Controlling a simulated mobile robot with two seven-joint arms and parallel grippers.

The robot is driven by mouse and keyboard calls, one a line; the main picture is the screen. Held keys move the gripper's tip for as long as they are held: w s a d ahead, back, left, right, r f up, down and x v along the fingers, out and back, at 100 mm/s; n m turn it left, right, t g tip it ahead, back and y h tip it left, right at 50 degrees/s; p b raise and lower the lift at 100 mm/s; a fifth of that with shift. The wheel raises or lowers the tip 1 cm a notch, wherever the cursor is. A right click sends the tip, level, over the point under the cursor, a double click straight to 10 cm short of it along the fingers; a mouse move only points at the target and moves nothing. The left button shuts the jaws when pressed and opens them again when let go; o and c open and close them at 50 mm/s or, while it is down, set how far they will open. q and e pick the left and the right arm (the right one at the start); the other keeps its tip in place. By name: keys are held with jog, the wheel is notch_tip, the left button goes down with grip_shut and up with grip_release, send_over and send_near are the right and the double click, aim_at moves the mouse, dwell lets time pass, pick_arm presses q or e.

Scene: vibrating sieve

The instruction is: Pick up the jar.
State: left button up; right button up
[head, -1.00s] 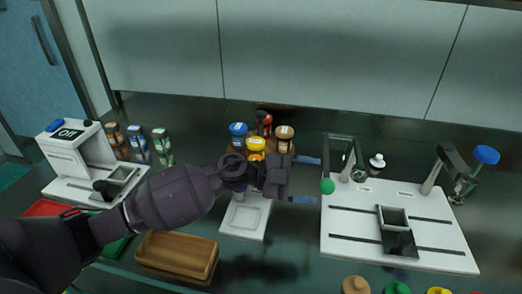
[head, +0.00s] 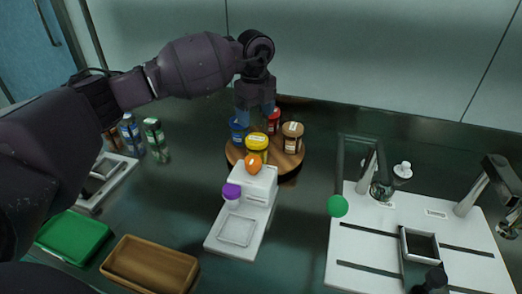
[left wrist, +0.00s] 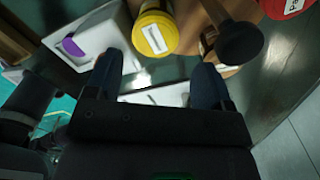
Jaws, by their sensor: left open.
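Several jars stand on a round wooden turntable (head: 292,163): one with a blue lid (head: 237,134), one with a yellow lid (head: 257,143), one with a red lid (head: 273,121) and one with a brown lid (head: 292,131). The task does not say which jar. My left gripper (head: 255,112) is open and empty, above the back left of the turntable. Its fingers partly cover the blue-lidded jar. In the left wrist view, the open fingers (left wrist: 155,82) frame a gap with no jar in it; the yellow lid (left wrist: 155,34) lies just beyond.
A white device (head: 240,215) with an orange knob and a purple-capped part stands in front of the turntable. A white station (head: 385,245) is at right. Spice shakers (head: 155,140), a brown tray (head: 150,265) and a green tray (head: 75,237) are at left.

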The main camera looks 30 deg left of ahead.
aim_at(256, 138)
pick_arm(q)
notch_tip(256, 138, down, 5)
jog(key=shift+s+r+b, duration=0.1)
jog(key=shift+b, duration=0.4)
jog(key=shift+s+d+f+b, duration=0.1)
jog(key=shift+f+b, duration=0.35)
jog(key=shift+f, duration=1.05)
jog(key=shift+s+d+f+b, duration=0.1)
jog(key=shift+f+b, duration=0.3)
jog(key=shift+f, duration=1.1)
jog(key=shift+r, duration=0.1)
pick_arm(e)
jog(key=f, duration=0.2)
jog(key=shift+s+f+g, duration=0.3)
jog(key=shift+s+f, duration=0.05)
jog(key=shift+s, duration=0.05)
pick_arm(q)
jog(key=shift+r, duration=0.1)
jog(key=c, duration=0.8)
pick_arm(e)
jog(key=shift+s, duration=0.1)
